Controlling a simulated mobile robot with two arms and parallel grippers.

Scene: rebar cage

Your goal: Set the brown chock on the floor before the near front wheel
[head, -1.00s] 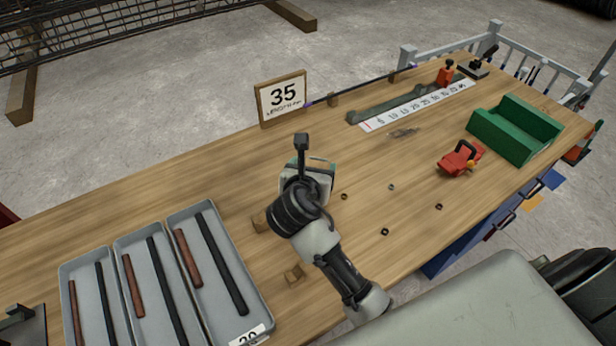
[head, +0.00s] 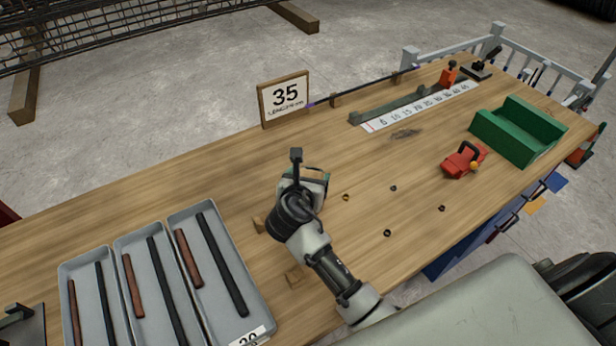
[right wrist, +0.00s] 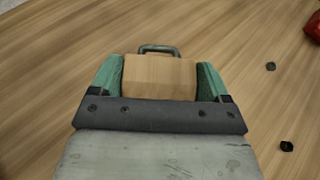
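My right gripper (head: 318,178) is over the middle of the workbench, partly hidden by its own wrist. In the right wrist view its two green fingers (right wrist: 160,78) are against the sides of a light-brown wooden block (right wrist: 160,76), with a grey loop handle (right wrist: 160,49) at its far side. I take this block to be the brown chock. Whether it touches the bench top is hard to tell. My left gripper is not in view.
The wooden workbench (head: 190,175) holds grey trays of bars (head: 240,290) at left, two small wood blocks, a "35" sign (head: 285,98), a red clamp-like tool (head: 463,160), a green channel (head: 518,132) and several dark nuts. Concrete floor (head: 170,75) is open behind.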

